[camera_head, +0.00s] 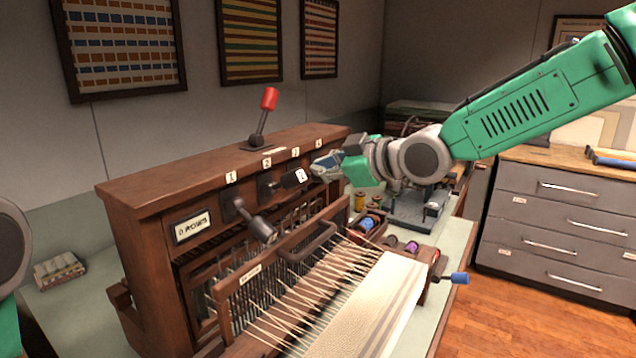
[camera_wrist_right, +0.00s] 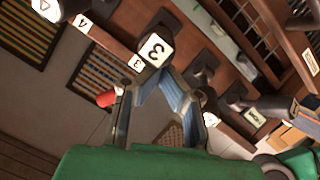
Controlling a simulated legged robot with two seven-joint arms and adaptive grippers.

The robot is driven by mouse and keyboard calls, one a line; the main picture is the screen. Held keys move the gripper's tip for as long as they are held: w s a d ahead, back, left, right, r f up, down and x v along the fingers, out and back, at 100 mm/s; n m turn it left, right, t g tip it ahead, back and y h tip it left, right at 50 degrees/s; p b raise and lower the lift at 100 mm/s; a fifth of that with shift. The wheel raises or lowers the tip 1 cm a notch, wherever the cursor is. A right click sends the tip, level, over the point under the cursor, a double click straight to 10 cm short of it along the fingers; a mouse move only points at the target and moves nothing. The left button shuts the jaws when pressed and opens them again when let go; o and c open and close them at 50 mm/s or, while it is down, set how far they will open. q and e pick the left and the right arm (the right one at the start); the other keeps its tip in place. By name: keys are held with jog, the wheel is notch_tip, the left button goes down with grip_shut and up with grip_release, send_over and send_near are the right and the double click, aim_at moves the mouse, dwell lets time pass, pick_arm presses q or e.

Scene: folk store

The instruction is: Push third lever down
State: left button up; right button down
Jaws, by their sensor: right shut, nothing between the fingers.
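The wooden loom (camera_head: 145,193) has a row of levers under the number labels 1 to 4. Lever 1 (camera_head: 258,228) points down and outward. Lever 2 (camera_head: 290,180) sticks out higher, its knob face marked 2. The third lever's knob (camera_wrist_right: 155,48), marked 3, shows just beyond my right fingertips in the wrist view; in the head view my gripper hides it. My right gripper (camera_head: 326,165) is shut and empty, with its tips (camera_wrist_right: 155,76) right by that knob; I cannot tell whether they touch. The fourth lever's knob (camera_wrist_right: 46,9) is at the wrist view's top left. My left gripper is out of view.
A red-knobbed lever (camera_head: 267,103) stands upright on the loom's top. A curved handle (camera_head: 308,240) and stretched threads lie in front. Spools (camera_head: 371,222) and a grey metal device (camera_head: 415,208) stand right of the loom. Grey drawers (camera_head: 560,210) are further right.

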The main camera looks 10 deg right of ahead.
jog(key=f+t+y+b, duration=0.1)
jog(key=b, duration=0.3)
jog(key=f+t+y+b, duration=0.1)
jog(key=f+t+b, duration=0.1)
jog(key=b, duration=0.2)
jog(key=d+f+t+y+b, duration=0.1)
jog(key=f+b, duration=0.1)
jog(key=b, duration=0.3)
jog(key=shift+f+m+t+y, duration=0.15)
jog(key=shift+m+t+y, duration=0.15)
jog(key=shift+m+y, duration=0.1)
jog(key=shift+f+b, duration=0.1)
jog(key=shift+b, duration=0.35)
jog(key=shift+s+d, duration=0.1)
jog(key=shift+f, duration=0.1)
